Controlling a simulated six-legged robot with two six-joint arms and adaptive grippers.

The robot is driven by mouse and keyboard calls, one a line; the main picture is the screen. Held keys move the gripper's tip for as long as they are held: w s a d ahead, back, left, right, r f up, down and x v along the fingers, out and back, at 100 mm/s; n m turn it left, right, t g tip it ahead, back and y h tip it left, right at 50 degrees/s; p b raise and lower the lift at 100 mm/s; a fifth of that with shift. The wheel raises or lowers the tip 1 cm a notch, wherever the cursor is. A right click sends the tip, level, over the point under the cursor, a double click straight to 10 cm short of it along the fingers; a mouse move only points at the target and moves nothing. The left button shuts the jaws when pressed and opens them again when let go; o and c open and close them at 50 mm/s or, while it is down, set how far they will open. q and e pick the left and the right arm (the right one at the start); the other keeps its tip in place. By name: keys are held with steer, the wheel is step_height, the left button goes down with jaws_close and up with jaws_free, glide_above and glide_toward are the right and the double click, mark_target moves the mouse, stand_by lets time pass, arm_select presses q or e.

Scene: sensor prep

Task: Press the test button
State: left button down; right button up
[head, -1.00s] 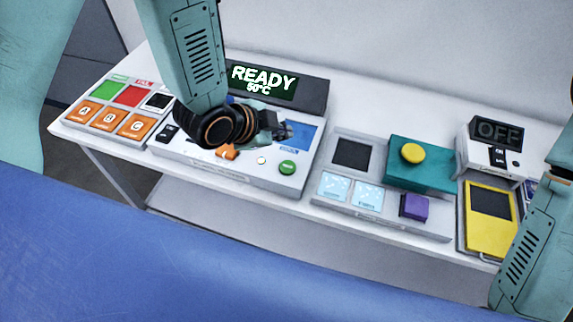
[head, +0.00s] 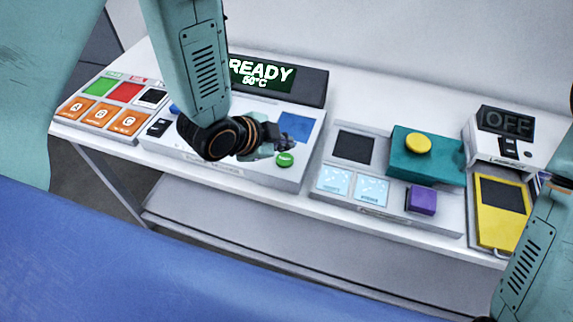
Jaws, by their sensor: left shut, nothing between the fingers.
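A white device (head: 215,168) on the bench carries a green round button (head: 285,160) near its front right corner and a blue square (head: 294,127) behind it. A display (head: 262,76) at its back reads "READY 50°C". My left gripper (head: 288,143) is shut and empty, just behind and above the green button in the picture. I cannot tell whether it touches the device. My left wrist hides part of the panel. A yellow round button (head: 418,144) sits on a teal box (head: 428,170) to the right. I cannot read which button is labelled test.
At left is a tray with green, red and black squares and orange A, B, C blocks (head: 129,121). At right are a grey tray (head: 385,216) with light blue tiles and a purple block (head: 421,200), an "OFF" device (head: 500,150), and a yellow meter (head: 497,225).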

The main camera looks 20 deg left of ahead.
mark_target(285, 160)
arm_select(q)
steer(key=shift+a+f+b, duration=0.15)
steer(key=shift+f+b, duration=0.15)
steer(key=shift+f, duration=0.5)
steer(key=shift+w+a+f+b, duration=0.1)
steer(key=shift+a+f+b, duration=0.2)
steer(key=shift+f, duration=0.15)
steer(key=shift+d+r, duration=0.15)
steer(key=shift+d, duration=0.2)
steer(key=shift+a, duration=0.3)
steer(key=shift+d, duration=0.25)
steer(key=shift+a, duration=0.2)
steer(key=shift+d, duration=0.15)
